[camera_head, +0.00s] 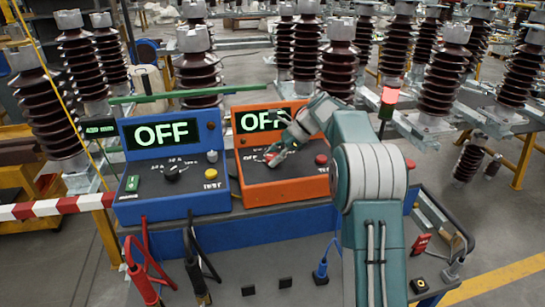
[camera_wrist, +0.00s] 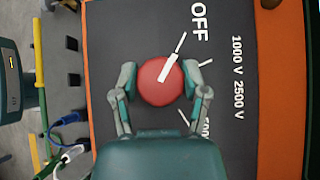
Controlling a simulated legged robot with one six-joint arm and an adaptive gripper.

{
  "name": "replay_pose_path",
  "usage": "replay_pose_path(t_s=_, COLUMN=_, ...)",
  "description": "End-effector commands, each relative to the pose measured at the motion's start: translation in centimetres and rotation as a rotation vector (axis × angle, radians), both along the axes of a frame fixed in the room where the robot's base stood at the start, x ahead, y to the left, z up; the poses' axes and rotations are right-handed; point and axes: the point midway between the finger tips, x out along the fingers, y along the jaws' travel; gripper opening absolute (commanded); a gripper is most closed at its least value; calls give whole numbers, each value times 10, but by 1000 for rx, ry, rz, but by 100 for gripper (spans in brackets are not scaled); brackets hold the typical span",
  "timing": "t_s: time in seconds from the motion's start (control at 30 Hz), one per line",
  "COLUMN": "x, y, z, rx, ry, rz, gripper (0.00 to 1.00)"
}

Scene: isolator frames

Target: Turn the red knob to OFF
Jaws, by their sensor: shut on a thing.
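The red knob (camera_wrist: 152,90) sits on the dark panel of the orange box in the wrist view. Its white pointer line is in line with the white tick beside the printed word OFF (camera_wrist: 199,20). My gripper (camera_wrist: 162,80) has one finger on each side of the knob and is shut on it. In the head view my gripper (camera_head: 275,156) is at the panel of the orange box (camera_head: 300,186) and covers most of the knob. The orange box's screen (camera_head: 252,120) shows green-white letters of OFF, partly hidden by my arm.
A blue box (camera_head: 215,190) with an OFF screen and a black knob (camera_head: 172,173) stands to the left. A red button (camera_head: 321,159) is on the orange panel, right of my gripper. Red and black cables hang at the front. A lit red lamp (camera_head: 389,96) stands behind right.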

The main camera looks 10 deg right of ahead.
Motion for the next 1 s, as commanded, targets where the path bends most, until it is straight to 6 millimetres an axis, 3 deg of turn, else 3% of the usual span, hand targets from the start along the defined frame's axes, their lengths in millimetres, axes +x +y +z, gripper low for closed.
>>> replay_pose_path(t_s=0.57, x=1, y=-1, z=-3, rx=-3, ry=1, rz=33, gripper=10)
replay_pose_path(t_s=0.6, x=1, y=-1, z=-3, rx=-3, ry=1, rz=33, gripper=67)
replay_pose_path(t_s=0.67, x=1, y=-1, z=-3, rx=-3, ry=0, rz=33, gripper=93)
replay_pose_path(t_s=1.0, x=0, y=0, z=0, rx=-1, ry=-1, rz=35, gripper=93)
